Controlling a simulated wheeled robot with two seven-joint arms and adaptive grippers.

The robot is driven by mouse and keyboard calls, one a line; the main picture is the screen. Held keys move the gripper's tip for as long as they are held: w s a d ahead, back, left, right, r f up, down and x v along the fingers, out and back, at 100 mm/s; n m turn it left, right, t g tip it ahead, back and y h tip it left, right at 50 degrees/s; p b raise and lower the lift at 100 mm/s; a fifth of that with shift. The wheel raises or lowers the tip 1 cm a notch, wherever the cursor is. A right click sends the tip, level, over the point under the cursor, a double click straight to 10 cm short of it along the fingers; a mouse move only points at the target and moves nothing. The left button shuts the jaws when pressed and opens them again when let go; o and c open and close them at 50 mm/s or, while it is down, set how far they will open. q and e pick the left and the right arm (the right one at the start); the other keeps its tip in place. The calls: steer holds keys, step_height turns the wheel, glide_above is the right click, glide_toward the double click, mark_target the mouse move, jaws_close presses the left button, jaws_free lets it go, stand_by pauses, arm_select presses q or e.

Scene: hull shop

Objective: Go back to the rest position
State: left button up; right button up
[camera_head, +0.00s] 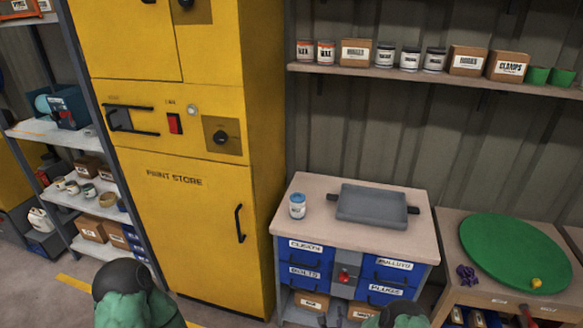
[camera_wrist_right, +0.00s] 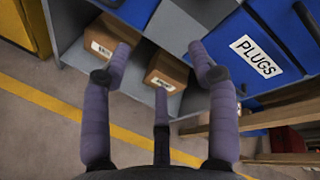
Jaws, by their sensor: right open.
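My right gripper (camera_wrist_right: 160,62) fills the lower part of the right wrist view. Its purple-grey fingers are spread apart, with nothing between them. Beyond the fingers are the open lower shelf of a cabinet with two cardboard boxes, (camera_wrist_right: 108,38) and (camera_wrist_right: 167,72), and a blue bin labelled PLUGS (camera_wrist_right: 265,45). In the head view only a bit of my green right arm shows at the bottom edge, in front of the cabinet. My green left arm with a dark joint shows at the bottom left; its gripper is not visible.
The workbench (camera_head: 318,196) carries a blue-labelled can (camera_head: 297,206) and a grey tray (camera_head: 371,204). Right of it, a low table (camera_head: 447,235) holds a green disc (camera_head: 515,252). A yellow paint store cabinet (camera_head: 190,235) and a shelf rack (camera_head: 62,137) stand left. Some floor shows bare.

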steer(key=s+a+r+n+g+y+p, duration=0.1)
steer(key=s+a+r+n+g+y, duration=0.1)
steer(key=s+n+g, duration=0.2)
steer(key=s+a+r+n+g+y+p, duration=0.2)
steer(key=s+n+g, duration=0.3)
steer(key=s+n, duration=0.6)
steer(key=s+a+r+n+g+y+p, duration=0.1)
steer(key=s+n+g, duration=0.4)
steer(key=s, duration=1)
steer(key=r+n+y+p, duration=0.1)
steer(key=n, duration=0.1)
steer(key=shift+a+r+n, duration=0.2)
steer(key=shift+a+n, duration=0.2)
